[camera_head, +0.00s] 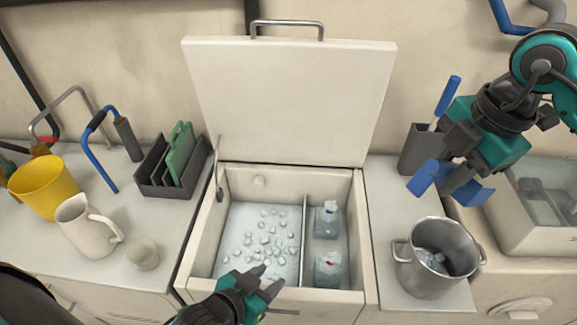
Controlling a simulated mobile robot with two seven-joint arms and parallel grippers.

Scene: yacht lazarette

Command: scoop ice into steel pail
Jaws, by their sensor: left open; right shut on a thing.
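The ice box (193,255) stands open in the middle, its lid (290,100) upright against the wall. Loose ice cubes (265,240) lie in its left compartment. My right gripper (458,180) is shut on a blue scoop (424,178), held above and behind the pail. The gripper hides part of the scoop, and I cannot tell whether it holds ice. My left gripper (262,278) is open and empty over the front edge of the ice box.
A grey holder (418,152) with a blue-handled tool (447,97) stands behind the pail. On the left are a yellow bucket (45,190), white jug (85,225), small cup (144,255) and dark rack (160,175).

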